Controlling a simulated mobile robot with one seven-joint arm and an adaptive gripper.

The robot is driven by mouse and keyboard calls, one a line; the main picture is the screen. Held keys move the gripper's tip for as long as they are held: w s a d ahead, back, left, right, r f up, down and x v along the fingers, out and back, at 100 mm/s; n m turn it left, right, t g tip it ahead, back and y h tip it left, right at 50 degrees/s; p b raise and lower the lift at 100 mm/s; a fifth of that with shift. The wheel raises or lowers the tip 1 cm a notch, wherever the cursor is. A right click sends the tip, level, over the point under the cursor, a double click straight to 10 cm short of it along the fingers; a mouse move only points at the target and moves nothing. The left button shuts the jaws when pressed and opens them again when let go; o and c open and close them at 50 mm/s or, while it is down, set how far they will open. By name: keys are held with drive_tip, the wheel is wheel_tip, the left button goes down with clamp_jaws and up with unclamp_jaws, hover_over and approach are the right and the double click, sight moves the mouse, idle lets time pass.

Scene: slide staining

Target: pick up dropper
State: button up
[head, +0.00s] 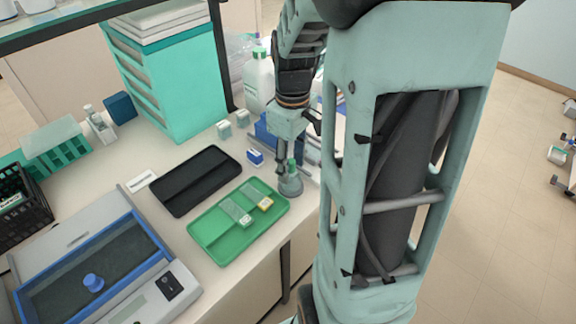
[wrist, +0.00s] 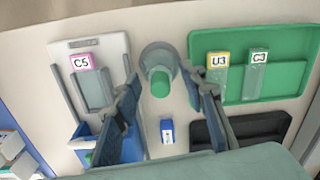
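The dropper, with a green rounded top (wrist: 160,84), stands upright in a round grey holder (wrist: 157,55) in the wrist view. In the head view its green top (head: 291,165) shows above the grey holder (head: 291,187) at the right end of the green tray. My gripper (wrist: 164,80) is open, with one dark finger on each side of the dropper's top and a gap to each. In the head view my gripper (head: 284,172) points down at the holder and partly hides the dropper. The dropper's lower part is hidden.
The green tray (head: 215,250) holds slides labelled U3 (wrist: 217,75) and C3 (wrist: 256,75). A white rack (wrist: 115,50) holds slide C5 (wrist: 90,85). A small blue-and-white box (wrist: 167,130) and a black tray (head: 180,205) lie close by. A white bottle (head: 257,82) stands behind.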

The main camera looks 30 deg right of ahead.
drive_tip(key=c, duration=0.7)
drive_tip(key=shift+o, duration=0.2)
drive_tip(key=shift+r, duration=0.1)
